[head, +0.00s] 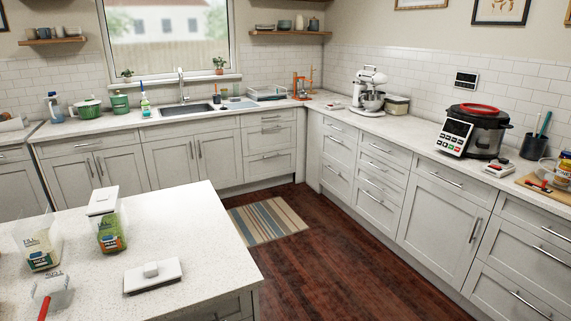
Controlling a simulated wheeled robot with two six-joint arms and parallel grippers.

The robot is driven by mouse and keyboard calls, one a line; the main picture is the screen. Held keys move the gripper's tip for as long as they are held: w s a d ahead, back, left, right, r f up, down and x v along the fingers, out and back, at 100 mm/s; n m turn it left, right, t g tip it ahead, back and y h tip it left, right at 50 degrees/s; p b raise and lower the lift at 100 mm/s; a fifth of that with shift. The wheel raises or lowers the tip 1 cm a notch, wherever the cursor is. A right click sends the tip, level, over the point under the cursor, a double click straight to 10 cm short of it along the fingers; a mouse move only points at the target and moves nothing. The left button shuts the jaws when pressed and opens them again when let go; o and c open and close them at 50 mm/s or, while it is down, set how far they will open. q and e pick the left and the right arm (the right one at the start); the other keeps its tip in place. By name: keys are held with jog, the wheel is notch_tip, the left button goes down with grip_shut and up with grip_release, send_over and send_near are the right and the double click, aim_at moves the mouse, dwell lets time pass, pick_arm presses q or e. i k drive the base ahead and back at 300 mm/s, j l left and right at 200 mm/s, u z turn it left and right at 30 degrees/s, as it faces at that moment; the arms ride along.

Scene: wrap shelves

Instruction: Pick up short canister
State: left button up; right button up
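Several clear canisters stand on the white speckled island counter at the lower left of the head view. A low clear container (60,297) at the front edge, with a red handle showing beside or in it, looks like the shortest. A taller clear canister (38,243) with a white and green label stands behind it and looks open at the top. A third canister (111,233), with green and orange contents or label, has a white lid (103,201) on top. Which one is the short canister I cannot tell for sure. Neither of my grippers is in view.
A white lid with a knob (152,275) lies on the island (180,222), whose right part is otherwise clear. Open wood floor (300,270) and a striped rug (266,221) lie beyond. A multicooker (475,132) and mixer (370,88) stand on the right counter.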

aim_at(37, 228)
jog(key=u, duration=1.65)
